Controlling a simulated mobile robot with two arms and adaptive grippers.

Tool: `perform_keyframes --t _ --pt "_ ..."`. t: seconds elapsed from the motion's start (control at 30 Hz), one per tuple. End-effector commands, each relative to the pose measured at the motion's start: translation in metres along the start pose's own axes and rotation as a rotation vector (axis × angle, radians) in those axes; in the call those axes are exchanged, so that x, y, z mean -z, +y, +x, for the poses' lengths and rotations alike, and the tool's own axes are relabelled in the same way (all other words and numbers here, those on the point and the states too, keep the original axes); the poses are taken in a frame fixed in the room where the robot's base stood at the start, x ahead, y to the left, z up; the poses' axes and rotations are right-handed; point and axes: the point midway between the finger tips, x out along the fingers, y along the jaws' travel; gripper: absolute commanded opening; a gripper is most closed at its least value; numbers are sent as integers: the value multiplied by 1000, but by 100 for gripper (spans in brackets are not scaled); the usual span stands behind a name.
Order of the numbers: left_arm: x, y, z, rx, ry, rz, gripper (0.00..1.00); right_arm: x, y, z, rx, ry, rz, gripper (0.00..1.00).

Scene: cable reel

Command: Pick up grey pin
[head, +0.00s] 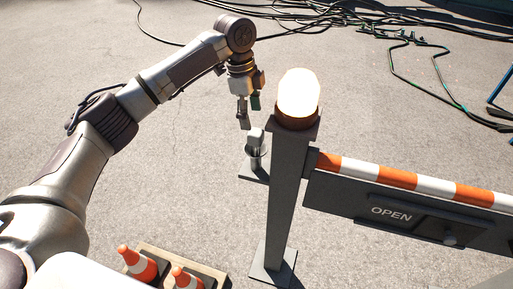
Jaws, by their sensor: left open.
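A small grey upright piece, which looks like the grey pin (255,138), stands on a dark stand (251,168) just left of the grey post. Its right side is close to the post and partly hidden by it. My left gripper (249,112) hangs above the pin with its fingers pointing down. It is open and empty, and its fingertips appear a little above the pin's top; I cannot tell the exact gap. My right gripper is not in view.
A grey post (284,190) with a lit lamp (299,93) stands right beside the pin. An orange-and-white barrier arm (400,180) with an "OPEN" panel (391,214) extends right. Traffic cones (137,262) stand front left. Cables (330,15) lie behind.

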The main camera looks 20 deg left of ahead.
Motion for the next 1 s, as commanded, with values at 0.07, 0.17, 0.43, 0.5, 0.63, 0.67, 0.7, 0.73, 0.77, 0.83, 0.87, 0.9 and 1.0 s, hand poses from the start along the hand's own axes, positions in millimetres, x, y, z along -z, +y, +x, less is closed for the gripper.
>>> perform_keyframes --t 0.07,0.17,0.43,0.5,0.63,0.67,0.7,0.73,0.77,0.83,0.87,0.9,1.0 --pt "0 1 15 -2 -1 0 73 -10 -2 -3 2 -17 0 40" --pt "0 0 29 0 -1 -1 73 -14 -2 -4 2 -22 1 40" --pt "3 2 50 -2 -1 1 73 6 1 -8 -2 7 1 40" --pt "5 4 60 -2 -1 1 73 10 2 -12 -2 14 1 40" --pt "6 5 80 -1 -1 0 73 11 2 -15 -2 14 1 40" --pt "6 5 83 0 -1 0 73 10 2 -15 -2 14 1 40" --pt "6 5 86 1 -1 0 73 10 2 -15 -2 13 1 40" --pt "5 5 88 1 -1 -1 73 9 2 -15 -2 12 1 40" --pt "5 5 89 1 -1 -1 73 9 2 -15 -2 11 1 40" --pt "5 5 90 2 -1 -1 73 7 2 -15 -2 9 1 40" --pt "5 5 90 2 -1 0 73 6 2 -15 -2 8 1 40" --pt "5 4 90 2 -1 0 73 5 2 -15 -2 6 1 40" --pt "5 4 90 2 -1 0 70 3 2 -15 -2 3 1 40"
